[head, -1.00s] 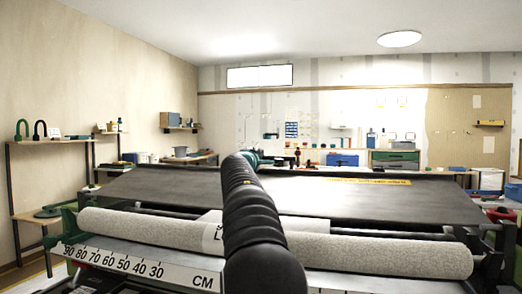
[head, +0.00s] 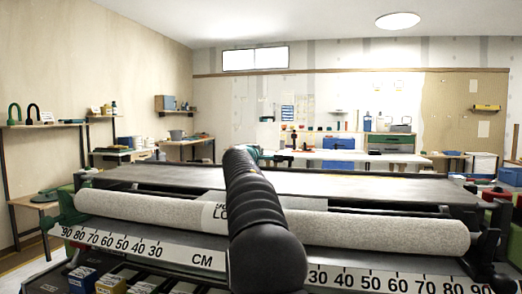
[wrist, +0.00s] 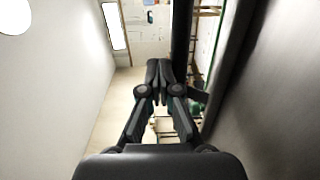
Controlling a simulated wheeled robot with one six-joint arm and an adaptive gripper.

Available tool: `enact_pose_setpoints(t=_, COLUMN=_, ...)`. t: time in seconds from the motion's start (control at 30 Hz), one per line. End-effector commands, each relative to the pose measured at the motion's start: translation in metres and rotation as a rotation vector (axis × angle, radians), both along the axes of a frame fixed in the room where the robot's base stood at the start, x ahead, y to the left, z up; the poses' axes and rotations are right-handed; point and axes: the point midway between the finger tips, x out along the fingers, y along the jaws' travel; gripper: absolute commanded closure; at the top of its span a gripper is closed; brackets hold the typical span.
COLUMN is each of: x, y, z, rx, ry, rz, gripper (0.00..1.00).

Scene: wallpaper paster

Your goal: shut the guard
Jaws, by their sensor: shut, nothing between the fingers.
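The guard (head: 370,184) is a wide dark grey panel behind the roller of the paster in the head view. It lies nearly flat and is seen at a shallow angle; whether it is fully down I cannot tell. My arm crosses in front of its middle and hides part of it. In the wrist view my gripper (wrist: 159,70) is shut and empty, with its fingertips together. A large dark grey surface (wrist: 275,90), probably the guard, stands close to the right of my gripper there. I cannot tell whether they touch.
A pale speckled roller (head: 385,229) lies across the paster's front, above a white centimetre scale (head: 375,279). Small boxes (head: 82,279) sit below at the left. Shelves (head: 45,126) line the left wall; a workbench (head: 345,155) stands behind.

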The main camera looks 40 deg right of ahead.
Motion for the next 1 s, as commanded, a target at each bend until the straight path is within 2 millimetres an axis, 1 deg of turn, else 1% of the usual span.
enact_pose_setpoints(t=0.03, x=0.002, y=0.000, z=-0.004, rx=0.000, ry=0.003, rz=0.002, gripper=1.00)
enact_pose_setpoints(t=0.2, x=0.003, y=0.002, z=-0.007, rx=0.000, ry=0.001, rz=0.005, gripper=1.00)
enact_pose_setpoints(t=0.7, x=0.003, y=0.003, z=-0.006, rx=0.000, ry=0.001, rz=0.005, gripper=1.00)
enact_pose_setpoints(t=0.87, x=0.000, y=0.010, z=0.006, rx=-0.002, ry=0.000, rz=0.007, gripper=1.00)
enact_pose_setpoints(t=1.0, x=-0.007, y=0.021, z=0.027, rx=-0.001, ry=-0.002, rz=0.006, gripper=1.00)
